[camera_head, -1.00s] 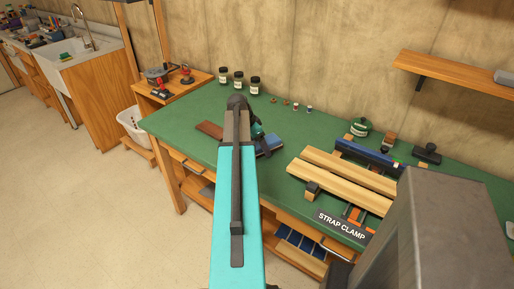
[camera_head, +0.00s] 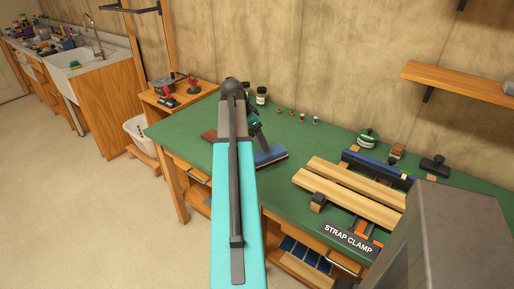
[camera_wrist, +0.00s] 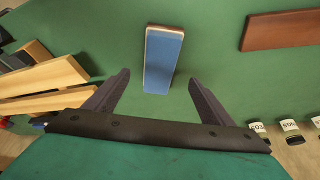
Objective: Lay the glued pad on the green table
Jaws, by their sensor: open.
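A flat block with a blue face and pale wooden edges (camera_wrist: 163,58), which looks like the pad, lies on the green table (camera_wrist: 210,50). In the head view the blue piece (camera_head: 270,155) lies just right of my arm. I cannot tell whether glue is on it. My gripper (camera_wrist: 160,76) is open and empty, its fingers apart on either side of the block's near end in the wrist view. It appears above the table, not gripping. In the head view my gripper (camera_head: 254,129) is partly hidden behind my arm.
A brown board (camera_wrist: 282,30) lies nearby. The strap clamp with two pale wooden boards (camera_head: 350,190) takes up the right part of the table. A shelf (camera_head: 458,82) hangs above right.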

